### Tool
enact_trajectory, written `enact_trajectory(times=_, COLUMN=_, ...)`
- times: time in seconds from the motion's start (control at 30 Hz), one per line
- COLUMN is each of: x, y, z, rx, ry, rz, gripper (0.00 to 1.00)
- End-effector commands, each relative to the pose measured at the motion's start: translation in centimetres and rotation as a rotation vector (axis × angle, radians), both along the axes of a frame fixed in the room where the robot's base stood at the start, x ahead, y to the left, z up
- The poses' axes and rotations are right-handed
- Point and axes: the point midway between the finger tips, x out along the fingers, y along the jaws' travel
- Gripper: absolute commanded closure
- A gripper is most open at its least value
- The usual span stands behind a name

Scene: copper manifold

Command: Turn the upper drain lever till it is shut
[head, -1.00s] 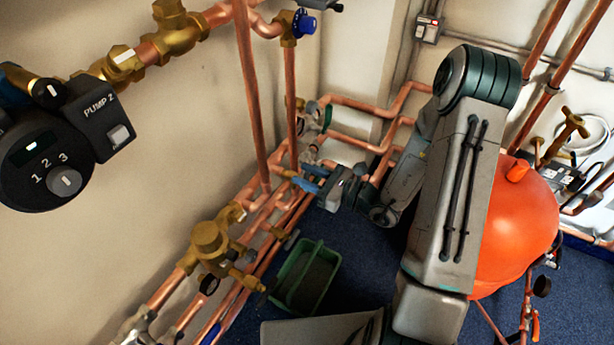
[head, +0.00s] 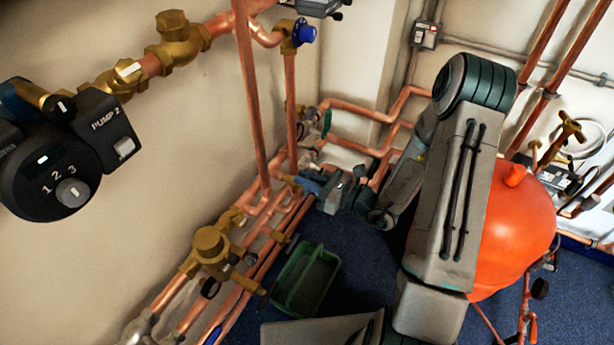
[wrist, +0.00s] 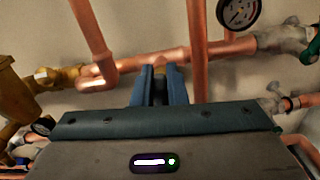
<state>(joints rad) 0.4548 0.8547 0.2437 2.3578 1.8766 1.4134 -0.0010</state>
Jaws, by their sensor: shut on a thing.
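My gripper (head: 307,184) is low by the copper pipes along the left wall in the head view. In the wrist view its two blue fingers (wrist: 160,88) point at the horizontal copper pipe and are close together. They are shut on a small part, which I take to be the upper drain lever; the fingers hide nearly all of it. A bit of brass (wrist: 159,68) shows between the fingertips, just under the pipe. The lever's angle cannot be made out.
A round gauge (wrist: 237,12) and a green-handled valve (wrist: 309,53) are to the right in the wrist view. Brass valves (head: 211,243), a green crate (head: 329,258) on the floor and an orange tank (head: 518,235) stand around my arm.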

Motion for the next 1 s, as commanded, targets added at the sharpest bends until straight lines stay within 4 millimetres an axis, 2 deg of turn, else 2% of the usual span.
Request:
enact_trajectory(times=0.27, x=0.4, y=-0.4, z=0.4, rx=0.128, ry=0.196, rz=0.0, gripper=1.0)
enact_trajectory(times=1.0, x=1.5, y=-1.1, z=-1.1, rx=0.516, ry=0.784, rz=-0.001, gripper=1.0)
